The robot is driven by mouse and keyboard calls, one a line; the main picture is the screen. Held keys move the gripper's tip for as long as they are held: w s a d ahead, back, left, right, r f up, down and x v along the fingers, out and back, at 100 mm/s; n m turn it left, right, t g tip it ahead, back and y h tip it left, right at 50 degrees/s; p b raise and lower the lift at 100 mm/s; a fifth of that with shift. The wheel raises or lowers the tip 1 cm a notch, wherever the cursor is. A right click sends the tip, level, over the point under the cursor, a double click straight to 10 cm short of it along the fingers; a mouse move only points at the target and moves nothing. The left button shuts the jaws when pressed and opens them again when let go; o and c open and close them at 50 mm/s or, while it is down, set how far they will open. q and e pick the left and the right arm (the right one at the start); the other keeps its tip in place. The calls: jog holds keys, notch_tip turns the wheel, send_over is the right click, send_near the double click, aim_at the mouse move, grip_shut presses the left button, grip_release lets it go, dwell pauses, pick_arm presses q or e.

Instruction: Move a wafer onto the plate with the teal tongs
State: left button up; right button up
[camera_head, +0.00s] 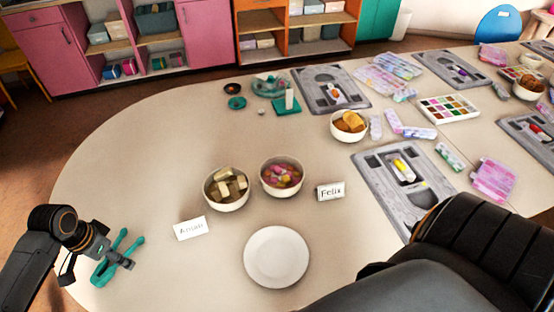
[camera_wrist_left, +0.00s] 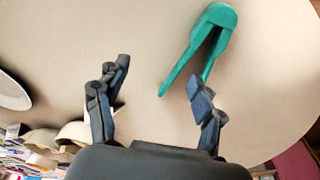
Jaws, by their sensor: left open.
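The teal tongs (camera_head: 103,272) lie on the table at the left, and their V shape shows in the wrist view (camera_wrist_left: 218,22). My left gripper (camera_head: 125,262) is at the tongs. In the wrist view it is open (camera_wrist_left: 160,85); one tong leg ends between its fingers, and its right finger overlaps the tongs. I cannot tell whether they touch. A white bowl (camera_head: 226,205) holds several beige wafer blocks (camera_head: 230,186). The round white plate (camera_head: 276,257) is empty, in front of the bowls. My right arm crosses the lower right; its gripper is out of view.
A bowl of colourful sweets (camera_head: 282,175) stands beside the wafer bowl. Name cards "Anjali" (camera_head: 190,228) and "Felix" (camera_head: 330,192) stand near the plate. Grey bead boards (camera_head: 378,165) and a bowl of brown snacks (camera_head: 349,124) are further right.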

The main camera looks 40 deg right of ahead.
pick_arm(q)
jog(key=w+a+r, duration=0.3)
jog(key=w+a, duration=0.1)
jog(key=shift+y, duration=0.4)
jog(key=shift+f, duration=0.1)
jog(key=f+b, duration=0.4)
jog(key=f, duration=0.1)
jog(key=f+b, duration=0.3)
jog(key=shift+w+d, duration=0.15)
jog(key=shift+d, duration=0.25)
jog(key=shift+f, duration=0.4)
jog(key=c, duration=0.7)
